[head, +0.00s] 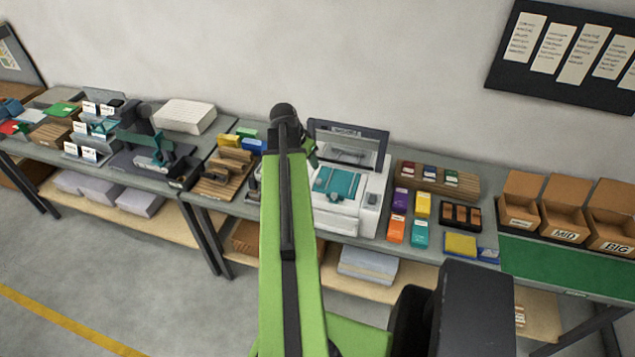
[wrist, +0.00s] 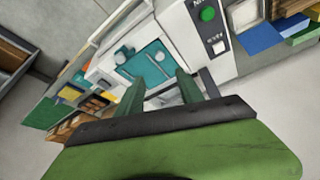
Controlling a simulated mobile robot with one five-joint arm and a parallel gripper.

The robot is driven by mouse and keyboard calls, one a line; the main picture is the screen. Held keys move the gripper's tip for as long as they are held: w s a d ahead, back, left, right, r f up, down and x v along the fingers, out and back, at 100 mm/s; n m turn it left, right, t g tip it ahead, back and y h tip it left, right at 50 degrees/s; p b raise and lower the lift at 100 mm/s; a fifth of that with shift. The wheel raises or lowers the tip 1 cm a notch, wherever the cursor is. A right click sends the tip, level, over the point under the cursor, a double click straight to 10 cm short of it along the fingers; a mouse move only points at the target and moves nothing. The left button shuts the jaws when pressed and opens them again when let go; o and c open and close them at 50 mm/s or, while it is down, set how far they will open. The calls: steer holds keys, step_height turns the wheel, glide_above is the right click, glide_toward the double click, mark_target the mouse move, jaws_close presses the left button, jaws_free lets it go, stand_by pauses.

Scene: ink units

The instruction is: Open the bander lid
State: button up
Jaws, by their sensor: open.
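The bander (head: 372,200), a white machine with a teal plate in its top, stands on the middle bench. Its clear, dark-framed lid (head: 350,145) stands raised at the back, and the teal plate below is uncovered. In the wrist view the bander (wrist: 208,45) shows its teal plate, a green button and a label I cannot read fully. My gripper (wrist: 161,82) is open, its two dark green fingers apart with nothing between them. The fingers appear in front of the bander's top; whether they touch it I cannot tell.
Colored boxes (head: 422,204) and a wooden rack (head: 437,178) stand right of the bander. Open cardboard boxes (head: 565,215) stand farther right by a green mat (head: 560,264). Wooden trays (head: 224,176) lie left. The wall is close behind; floor in front is clear.

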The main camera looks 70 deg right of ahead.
mark_target(319, 180)
steer(key=b+x, duration=1.1)
steer(key=x, duration=0.3)
steer(key=shift+f+b, duration=0.1)
steer(key=shift+b, duration=0.3)
jaws_close()
